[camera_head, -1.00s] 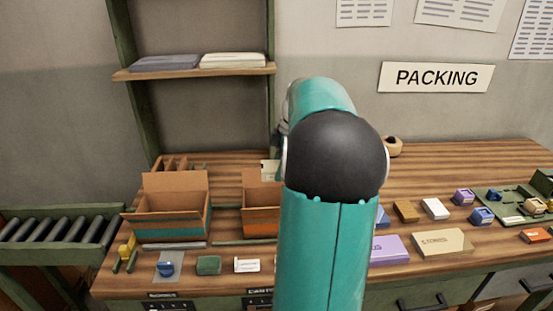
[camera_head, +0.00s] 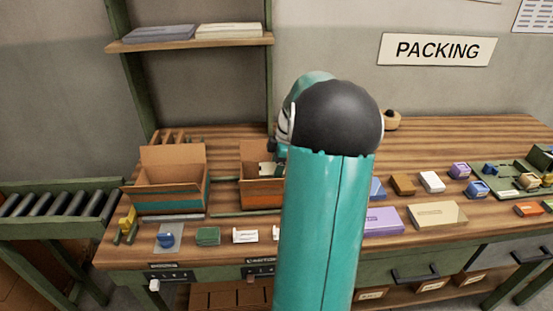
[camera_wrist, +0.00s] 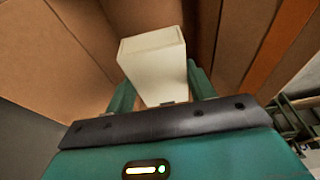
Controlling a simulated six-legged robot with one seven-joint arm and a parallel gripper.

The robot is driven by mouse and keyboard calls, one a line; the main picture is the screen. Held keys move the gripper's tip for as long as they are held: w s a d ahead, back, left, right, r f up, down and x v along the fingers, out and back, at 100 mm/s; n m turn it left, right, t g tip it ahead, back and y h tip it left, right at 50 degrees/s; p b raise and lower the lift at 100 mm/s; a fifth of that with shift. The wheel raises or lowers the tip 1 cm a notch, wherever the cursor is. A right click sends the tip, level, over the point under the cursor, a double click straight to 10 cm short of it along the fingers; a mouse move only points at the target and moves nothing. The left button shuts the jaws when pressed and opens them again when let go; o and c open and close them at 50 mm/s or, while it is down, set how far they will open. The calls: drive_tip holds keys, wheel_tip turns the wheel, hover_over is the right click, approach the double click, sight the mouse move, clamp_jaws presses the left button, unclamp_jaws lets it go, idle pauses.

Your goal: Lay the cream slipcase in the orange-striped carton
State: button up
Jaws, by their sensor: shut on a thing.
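The cream slipcase (camera_wrist: 153,58) is held upright between the fingers of my gripper (camera_wrist: 161,92), which is shut on it. In the wrist view, brown cardboard walls surround it, and an orange stripe (camera_wrist: 284,45) runs along the right-hand one. In the head view, the orange-striped carton (camera_head: 261,194) stands open on the bench, partly covered by my arm. A cream part of the slipcase (camera_head: 267,168) shows within its opening, in front of the raised back flap. Whether the slipcase touches the carton floor cannot be told.
A teal-striped carton (camera_head: 170,207) stands to the left on the wooden bench. Small goods lie along the front edge, including a green box (camera_head: 208,236) and a white card (camera_head: 245,235). A lilac box (camera_head: 383,220) and a tan box (camera_head: 437,215) lie right of my arm.

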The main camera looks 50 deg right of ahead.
drive_tip(key=shift+f, duration=2.95)
drive_tip(key=shift+f, duration=0.7)
drive_tip(key=o, duration=1.1)
drive_tip(key=shift+c, duration=0.2)
wheel_tip(320, 180, up, 17)
drive_tip(key=shift+a+r, duration=0.1)
